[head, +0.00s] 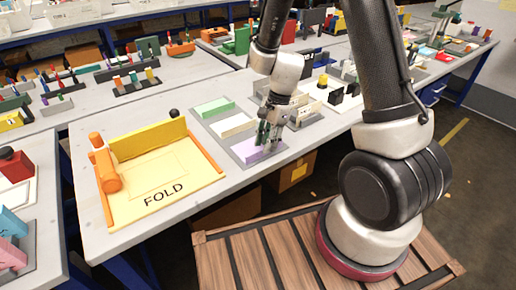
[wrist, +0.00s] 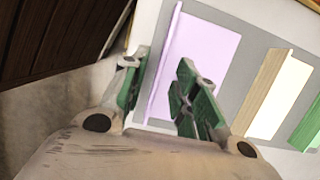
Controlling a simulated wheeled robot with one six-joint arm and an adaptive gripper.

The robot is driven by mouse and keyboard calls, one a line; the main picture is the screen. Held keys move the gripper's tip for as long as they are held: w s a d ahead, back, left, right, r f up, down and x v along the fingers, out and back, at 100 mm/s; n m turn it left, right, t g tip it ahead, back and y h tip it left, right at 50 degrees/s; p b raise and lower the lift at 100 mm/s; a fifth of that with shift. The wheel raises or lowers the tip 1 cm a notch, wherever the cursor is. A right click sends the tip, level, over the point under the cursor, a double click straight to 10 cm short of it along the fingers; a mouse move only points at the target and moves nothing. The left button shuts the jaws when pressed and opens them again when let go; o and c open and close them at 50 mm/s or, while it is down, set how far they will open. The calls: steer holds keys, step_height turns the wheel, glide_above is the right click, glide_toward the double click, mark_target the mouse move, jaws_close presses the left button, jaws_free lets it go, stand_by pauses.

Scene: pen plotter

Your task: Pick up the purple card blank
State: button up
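The purple card blank (head: 248,153) lies at the near end of a grey tray (head: 226,135) on the table. In the wrist view it is a flat lilac sheet (wrist: 205,50) with a raised lilac edge (wrist: 164,62) along its left side. My gripper (head: 266,138) is low over the card's right part in the head view. In the wrist view my gripper (wrist: 163,66) is open, with one green finger on each side of the raised edge. I cannot tell whether either finger touches it. The fingers hide the card's lower part.
A cream blank (head: 232,125) and a green blank (head: 213,108) lie farther along the same tray. A yellow FOLD station (head: 150,190) with an orange roller stands to the left. Small holders (head: 307,108) stand right of my gripper.

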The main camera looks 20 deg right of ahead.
steer(key=shift+x, duration=0.8)
jaws_close()
